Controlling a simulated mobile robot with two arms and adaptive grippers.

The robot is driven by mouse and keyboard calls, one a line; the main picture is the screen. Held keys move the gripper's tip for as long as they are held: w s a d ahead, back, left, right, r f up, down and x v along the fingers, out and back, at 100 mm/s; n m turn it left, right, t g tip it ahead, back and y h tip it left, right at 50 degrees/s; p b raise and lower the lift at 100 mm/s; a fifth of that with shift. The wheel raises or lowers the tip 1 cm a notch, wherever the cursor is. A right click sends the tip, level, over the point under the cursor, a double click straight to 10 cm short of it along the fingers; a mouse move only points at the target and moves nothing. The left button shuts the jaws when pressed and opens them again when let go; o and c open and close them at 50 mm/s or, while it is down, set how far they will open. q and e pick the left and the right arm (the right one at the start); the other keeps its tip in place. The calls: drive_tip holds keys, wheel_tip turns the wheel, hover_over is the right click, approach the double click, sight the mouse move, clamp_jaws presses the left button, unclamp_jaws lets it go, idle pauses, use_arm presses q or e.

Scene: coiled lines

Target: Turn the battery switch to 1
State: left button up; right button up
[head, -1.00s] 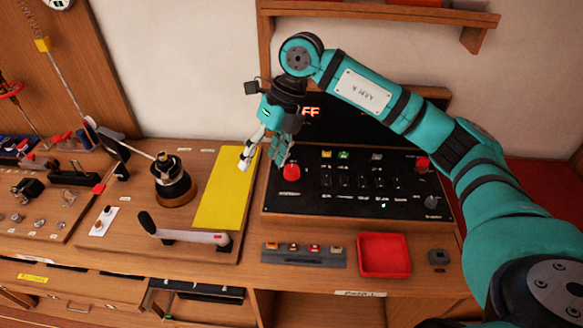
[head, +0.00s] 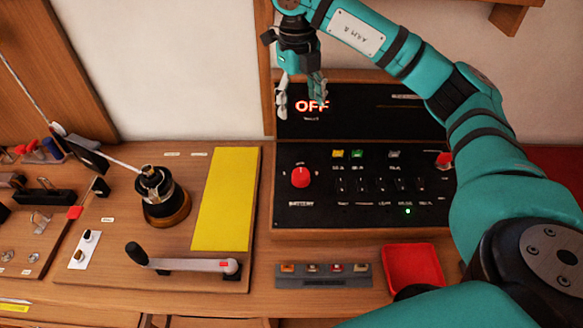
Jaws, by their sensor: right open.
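The battery switch (head: 300,177) is a round red knob at the left of the black control panel (head: 350,217), with a BATTERY label below it. It shows uncovered, and a small pale mark sits near its upper edge. The display (head: 312,106) on the upright board behind reads OFF in lit letters. My right gripper (head: 300,103) is open and empty, fingers pointing down. In the picture it is above the knob, in front of the display, and apart from the knob. My left gripper is out of view.
Small toggles (head: 372,184) and another red knob (head: 444,160) share the panel. A red tray (head: 414,268) and a grey fuse strip (head: 323,276) lie in front. Left are a yellow sheet (head: 227,200), a black-handled lever (head: 185,264) and a winch drum (head: 163,196).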

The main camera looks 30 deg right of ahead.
wheel_tip(320, 180, down, 6)
drive_tip(key=b, duration=0.5)
approach(301, 173)
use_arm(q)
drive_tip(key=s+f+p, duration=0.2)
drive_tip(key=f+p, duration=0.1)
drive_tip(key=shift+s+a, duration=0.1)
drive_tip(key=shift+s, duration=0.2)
use_arm(e)
wheel_tip(301, 173, down, 10)
drive_tip(key=shift+d+r, duration=0.15)
drive_tip(key=shift+r, duration=0.05)
drive_tip(key=shift+s, duration=0.1)
drive_tip(key=shift+c, duration=0.2)
drive_tip(key=c, duration=1.1)
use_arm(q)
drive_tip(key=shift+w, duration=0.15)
